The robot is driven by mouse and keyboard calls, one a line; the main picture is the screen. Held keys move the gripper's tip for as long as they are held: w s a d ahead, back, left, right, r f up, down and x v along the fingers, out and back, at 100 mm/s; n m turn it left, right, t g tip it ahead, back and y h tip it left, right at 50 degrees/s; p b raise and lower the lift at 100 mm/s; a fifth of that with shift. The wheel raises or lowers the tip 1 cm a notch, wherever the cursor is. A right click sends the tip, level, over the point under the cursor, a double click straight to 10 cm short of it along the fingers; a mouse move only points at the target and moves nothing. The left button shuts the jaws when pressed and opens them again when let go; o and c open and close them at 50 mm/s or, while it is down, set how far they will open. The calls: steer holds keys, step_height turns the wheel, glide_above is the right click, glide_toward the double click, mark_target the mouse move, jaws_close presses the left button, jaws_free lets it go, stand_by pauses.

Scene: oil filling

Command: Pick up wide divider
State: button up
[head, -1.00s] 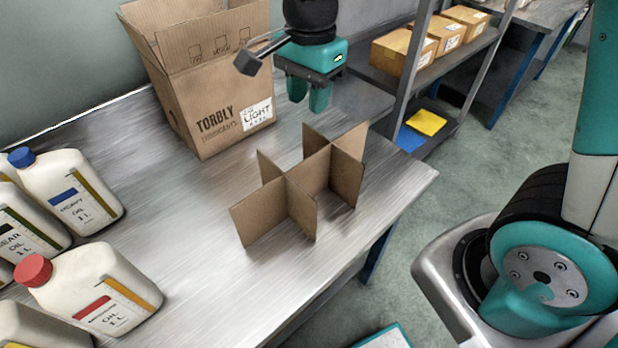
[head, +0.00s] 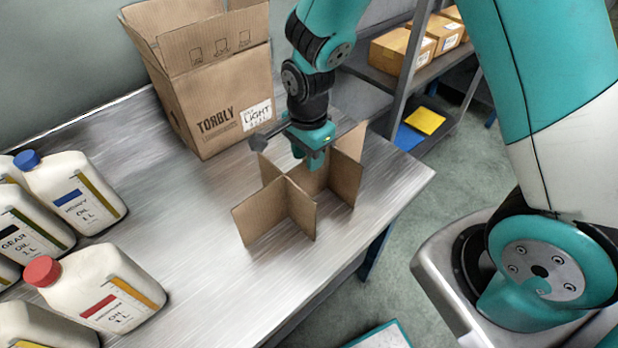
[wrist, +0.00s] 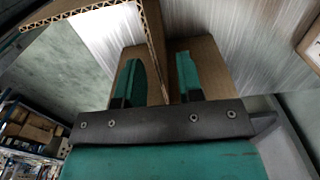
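The wide divider (head: 264,219) is a brown cardboard piece of crossed panels, standing upright on the metal table. My gripper (head: 313,163) is over its middle, pointing down, and hides part of the panels. In the wrist view, the two teal fingers (wrist: 159,75) are apart, one on each side of an upright panel of the divider (wrist: 153,40). Gaps show between the panel and both fingers, so the gripper looks open. How deep the fingers reach is hard to tell.
An open cardboard box (head: 205,100) stands behind the divider at the table's (head: 175,215) back. Several white oil bottles (head: 95,290) stand at the left. A shelf (head: 392,75) with small boxes is beyond the table's right edge. The table between bottles and divider is clear.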

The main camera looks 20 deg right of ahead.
mark_target(308, 181)
steer(key=shift+f+p, duration=0.3)
steer(key=shift+f, duration=1.5)
jaws_close()
steer(key=shift+r, duration=0.1)
